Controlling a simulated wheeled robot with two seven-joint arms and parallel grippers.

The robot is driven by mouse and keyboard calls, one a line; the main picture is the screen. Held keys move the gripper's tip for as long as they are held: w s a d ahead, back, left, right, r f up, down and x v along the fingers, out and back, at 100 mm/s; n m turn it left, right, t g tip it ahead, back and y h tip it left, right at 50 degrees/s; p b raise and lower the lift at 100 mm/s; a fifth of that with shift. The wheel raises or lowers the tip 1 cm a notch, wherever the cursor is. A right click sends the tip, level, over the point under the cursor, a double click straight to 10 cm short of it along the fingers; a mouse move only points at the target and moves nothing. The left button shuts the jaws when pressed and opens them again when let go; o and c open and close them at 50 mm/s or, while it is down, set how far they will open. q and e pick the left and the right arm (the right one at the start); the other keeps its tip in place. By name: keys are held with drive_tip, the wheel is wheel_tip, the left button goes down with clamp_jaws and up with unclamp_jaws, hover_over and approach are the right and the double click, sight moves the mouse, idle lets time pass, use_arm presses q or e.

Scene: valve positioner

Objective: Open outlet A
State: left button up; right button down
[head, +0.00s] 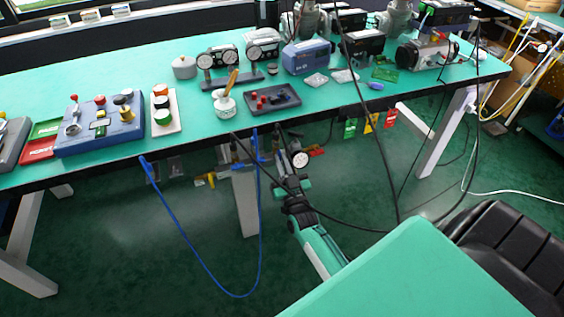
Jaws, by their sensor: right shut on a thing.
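A row of small air fittings hangs under the front edge of the green-topped table (110,165). A round white gauge (299,159) sits among them, with a small red part (316,151) to its right. A yellow fitting (205,181) is further left. I cannot read any outlet label, so I cannot tell which one is outlet A. My right gripper (285,172) reaches up from below to the fittings beside the gauge. It is shut on a small part there, which its fingers mostly hide. My left gripper is not in view.
A blue hose (190,260) loops below the table, left of my right arm. Black cables (372,130) hang in front on the right. A blue control box (100,125) and a dark tray (271,98) lie on the table. Green, yellow and red tags (371,122) hang from its edge.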

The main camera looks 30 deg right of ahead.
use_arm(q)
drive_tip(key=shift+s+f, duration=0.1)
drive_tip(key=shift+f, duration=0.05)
use_arm(e)
drive_tip(key=shift+f, duration=0.1)
drive_tip(key=c, duration=1.5)
unclamp_jaws()
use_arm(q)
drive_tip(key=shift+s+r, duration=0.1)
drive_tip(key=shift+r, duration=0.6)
use_arm(e)
drive_tip(key=shift+v, duration=6.9)
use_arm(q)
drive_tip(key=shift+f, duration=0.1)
